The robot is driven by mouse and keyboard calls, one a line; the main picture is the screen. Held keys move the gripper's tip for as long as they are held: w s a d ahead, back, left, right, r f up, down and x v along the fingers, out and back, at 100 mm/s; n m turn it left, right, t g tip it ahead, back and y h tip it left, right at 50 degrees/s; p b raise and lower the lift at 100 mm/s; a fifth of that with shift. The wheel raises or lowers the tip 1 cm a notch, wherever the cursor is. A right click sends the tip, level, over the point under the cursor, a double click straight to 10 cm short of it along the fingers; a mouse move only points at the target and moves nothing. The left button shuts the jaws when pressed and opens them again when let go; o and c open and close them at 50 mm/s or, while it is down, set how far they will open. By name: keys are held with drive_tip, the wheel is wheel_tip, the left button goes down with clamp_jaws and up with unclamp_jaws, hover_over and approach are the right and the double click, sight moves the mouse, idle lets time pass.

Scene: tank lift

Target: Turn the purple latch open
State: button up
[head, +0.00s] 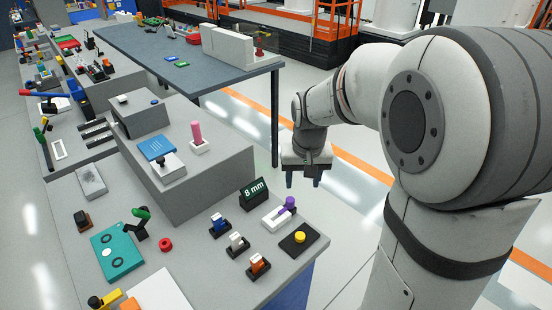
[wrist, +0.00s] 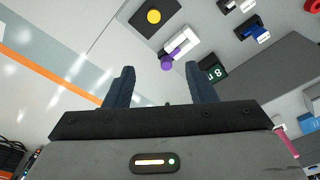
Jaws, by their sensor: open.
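The purple latch (head: 289,204) sits on a white base (head: 276,218) near the right edge of the grey bench, with its knob raised. In the wrist view, the purple latch (wrist: 169,63) and its white base (wrist: 182,42) lie beyond the fingertips, between their lines. My gripper (head: 303,180) is open and empty. It hangs above and behind the latch, past the bench's right edge, apart from it. In the wrist view, my gripper (wrist: 160,72) shows two dark fingers spread wide.
A black plate with a yellow button (head: 300,237) lies just in front of the latch. A dark "8 mm" sign (head: 253,193) stands behind it. Blue, white and orange switches (head: 238,242) sit to the left. A raised grey block (head: 190,165) stands farther left.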

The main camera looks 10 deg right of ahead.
drive_tip(key=w+f, duration=0.7)
drive_tip(key=w, duration=0.1)
drive_tip(key=m+g, duration=0.1)
hover_over(290, 199)
drive_tip(key=f, duration=0.6)
drive_tip(key=shift+s+f, duration=0.2)
drive_tip(key=shift+f, duration=0.1)
drive_tip(key=shift+w+f, duration=0.1)
drive_tip(key=shift+f, duration=0.2)
wheel_tip(290, 199, down, 8)
drive_tip(key=shift+r+p, duration=0.1)
drive_tip(key=shift+p, duration=0.55)
drive_tip(key=shift+c, duration=0.2)
drive_tip(key=c, duration=0.9)
